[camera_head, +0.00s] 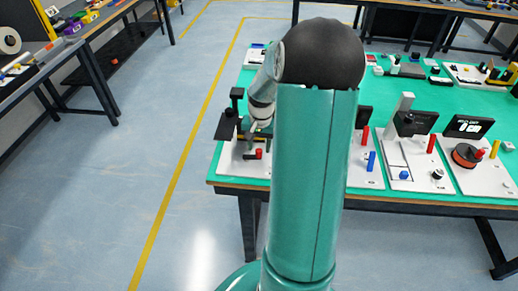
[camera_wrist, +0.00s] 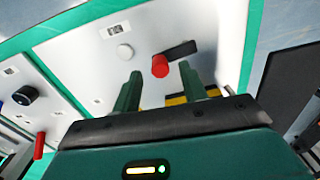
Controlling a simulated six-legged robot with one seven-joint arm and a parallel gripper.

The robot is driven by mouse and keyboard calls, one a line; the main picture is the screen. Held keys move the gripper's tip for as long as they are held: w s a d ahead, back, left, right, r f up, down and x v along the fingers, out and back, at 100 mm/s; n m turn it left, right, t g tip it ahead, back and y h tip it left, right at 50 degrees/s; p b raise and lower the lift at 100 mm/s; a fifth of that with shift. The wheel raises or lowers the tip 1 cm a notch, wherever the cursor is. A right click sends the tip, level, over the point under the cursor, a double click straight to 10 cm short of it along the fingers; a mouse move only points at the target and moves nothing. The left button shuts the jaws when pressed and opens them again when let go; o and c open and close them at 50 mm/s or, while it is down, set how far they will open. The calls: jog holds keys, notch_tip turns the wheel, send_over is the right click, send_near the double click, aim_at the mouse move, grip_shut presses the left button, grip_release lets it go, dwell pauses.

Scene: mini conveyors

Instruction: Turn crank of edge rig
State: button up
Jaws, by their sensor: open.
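The edge rig's white base plate (camera_head: 232,163) sits at the left corner of the green table in the head view, and its surface (camera_wrist: 85,55) fills much of the wrist view. Its crank has a red handle (camera_wrist: 160,66) on a dark arm (camera_wrist: 181,50); the red handle (camera_head: 259,153) also shows in the head view. My gripper (camera_wrist: 160,72) is open, its two green fingers pointing at the plate with the red handle appearing between their tips. Contact with the handle cannot be told. My arm hides part of the rig in the head view.
A dark plate on a post (camera_head: 226,128) stands at the rig's left. Other rigs with red, blue and yellow handles stand to the right, including one with a dark red disc (camera_head: 465,155). A dark knob (camera_wrist: 25,95) is on the neighbouring plate. The floor left of the table is clear.

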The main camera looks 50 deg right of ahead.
jog(key=shift+f, duration=1.1)
jog(key=shift+c, duration=0.4)
grip_shut()
jog(key=shift+w+d+n, duration=0.2)
jog(key=shift+w+n, duration=0.05)
jog(key=shift+n, duration=0.55)
jog(key=shift+w+d+n, duration=0.15)
jog(key=shift+w+n, duration=0.1)
jog(key=shift+n, duration=0.55)
jog(key=shift+w+d+n, duration=0.2)
jog(key=shift+w+n, duration=0.05)
jog(key=shift+n, duration=0.55)
jog(key=shift+o, duration=0.4)
grip_release()
jog(key=shift+r, duration=0.1)
notch_tip(320, 180, up, 14)
jog(key=shift+d, duration=0.15)
